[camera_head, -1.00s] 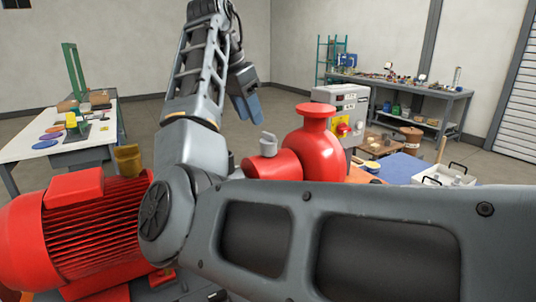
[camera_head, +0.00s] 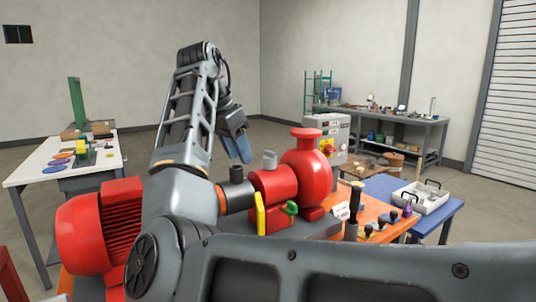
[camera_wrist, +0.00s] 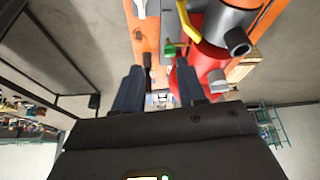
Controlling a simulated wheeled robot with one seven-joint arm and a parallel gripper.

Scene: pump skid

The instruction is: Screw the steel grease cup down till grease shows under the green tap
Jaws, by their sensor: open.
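A pale steel cup (camera_head: 270,158), likely the grease cup, stands upright on the red housing (camera_head: 272,184) in the head view. It also shows in the wrist view (camera_wrist: 217,80), right of the fingers. The green tap (camera_head: 290,208) is low on the housing's near side; the wrist view shows it too (camera_wrist: 169,49). No grease can be made out under it. My gripper (camera_head: 243,157) is open, fingers downward, and appears left of the steel cup; its depth is unclear. In the wrist view my gripper (camera_wrist: 160,80) has nothing between its fingers.
A dark-topped upright cylinder (camera_head: 236,173) stands left of the steel cup. A yellow lever (camera_head: 260,213) is beside the tap. The red pump body (camera_head: 308,170) rises at right and the red motor (camera_head: 100,232) is at left. My arm covers the foreground.

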